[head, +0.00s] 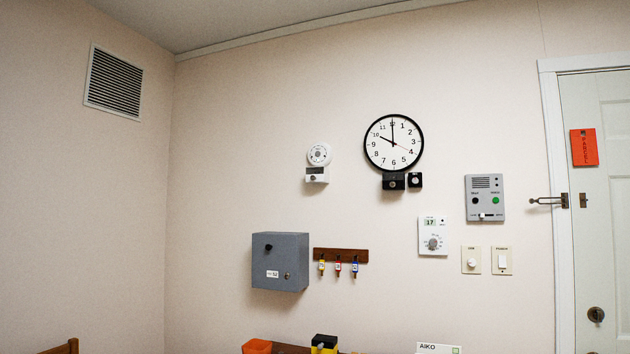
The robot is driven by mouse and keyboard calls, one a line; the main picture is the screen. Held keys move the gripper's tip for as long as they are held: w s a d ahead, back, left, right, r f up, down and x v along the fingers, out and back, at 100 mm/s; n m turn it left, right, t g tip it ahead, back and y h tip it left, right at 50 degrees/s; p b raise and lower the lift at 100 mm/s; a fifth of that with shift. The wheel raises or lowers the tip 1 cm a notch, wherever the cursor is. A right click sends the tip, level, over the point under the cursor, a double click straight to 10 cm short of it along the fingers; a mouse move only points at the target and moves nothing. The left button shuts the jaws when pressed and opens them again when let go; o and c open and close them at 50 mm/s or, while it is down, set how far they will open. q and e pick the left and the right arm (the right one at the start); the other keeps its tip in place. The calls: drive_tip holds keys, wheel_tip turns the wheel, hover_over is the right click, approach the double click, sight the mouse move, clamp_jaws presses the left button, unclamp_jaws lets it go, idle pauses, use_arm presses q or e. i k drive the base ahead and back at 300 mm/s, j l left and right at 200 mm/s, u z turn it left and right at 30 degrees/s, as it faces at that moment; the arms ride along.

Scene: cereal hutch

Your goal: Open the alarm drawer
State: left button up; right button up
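No drawer labelled as the alarm drawer can be made out. A white round alarm-like device (319,155) is mounted on the wall left of the clock. A small white box with a dark upper strip (316,175) sits right under it; I cannot tell whether this is a drawer. Beneath the black-rimmed wall clock (394,143) are a small black box with a knob (393,182) and a smaller black piece (415,180) beside it. Neither of my grippers is in view.
A grey wall cabinet (280,262) hangs lower left, beside a wooden key rack (341,255) with several tagged keys. A thermostat (433,236), a grey intercom panel (485,198) and two switch plates are on the right. A door (600,240) with a red tag stands far right.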

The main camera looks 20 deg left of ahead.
sight(311, 178)
drive_tip(key=i+j, duration=0.35)
drive_tip(key=j, duration=0.15)
drive_tip(key=i+j, duration=0.4)
drive_tip(key=j, duration=0.05)
